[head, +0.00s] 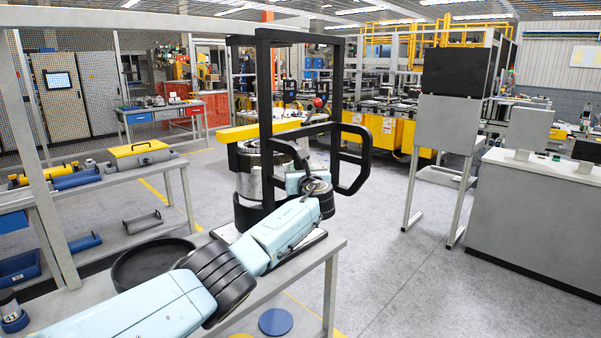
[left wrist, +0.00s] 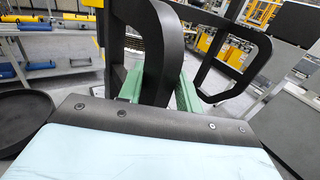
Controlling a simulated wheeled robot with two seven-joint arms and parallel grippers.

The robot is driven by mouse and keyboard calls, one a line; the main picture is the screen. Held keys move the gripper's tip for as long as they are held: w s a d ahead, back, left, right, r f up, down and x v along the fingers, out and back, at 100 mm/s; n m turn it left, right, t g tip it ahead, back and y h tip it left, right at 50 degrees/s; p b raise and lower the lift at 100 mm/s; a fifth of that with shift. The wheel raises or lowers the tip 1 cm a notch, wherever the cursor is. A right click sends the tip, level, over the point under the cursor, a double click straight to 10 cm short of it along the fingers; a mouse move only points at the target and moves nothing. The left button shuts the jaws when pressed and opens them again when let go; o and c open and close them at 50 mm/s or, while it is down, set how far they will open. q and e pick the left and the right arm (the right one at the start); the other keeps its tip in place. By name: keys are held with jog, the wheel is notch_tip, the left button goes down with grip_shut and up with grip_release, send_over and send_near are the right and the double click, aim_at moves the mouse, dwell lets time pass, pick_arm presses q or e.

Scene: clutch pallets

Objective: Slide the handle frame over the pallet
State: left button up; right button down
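The pallet carries a stack of silver and black clutch rings (head: 249,180), partly behind the frame's near post. My left gripper (head: 303,178) is at the handle. In the left wrist view, its green fingers (left wrist: 158,92) lie on both sides of a black bar of the frame (left wrist: 160,45), apparently closed on it. My right gripper is out of view.
A grey bench (head: 322,262) lies below my left arm, with a round black tray (head: 140,262) on it. A yellow bar (head: 240,133) is beside the frame. A grey cabinet (head: 540,215) stands at right. The floor between is open.

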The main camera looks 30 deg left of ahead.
pick_arm(q)
jog(key=shift+o, duration=0.4)
jog(key=shift+w+f, duration=0.1)
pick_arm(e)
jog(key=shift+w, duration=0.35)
pick_arm(q)
jog(key=shift+s+d+p, duration=0.3)
jog(key=shift+s+d, duration=0.1)
jog(key=shift+s, duration=0.1)
jog(key=v, duration=1.2)
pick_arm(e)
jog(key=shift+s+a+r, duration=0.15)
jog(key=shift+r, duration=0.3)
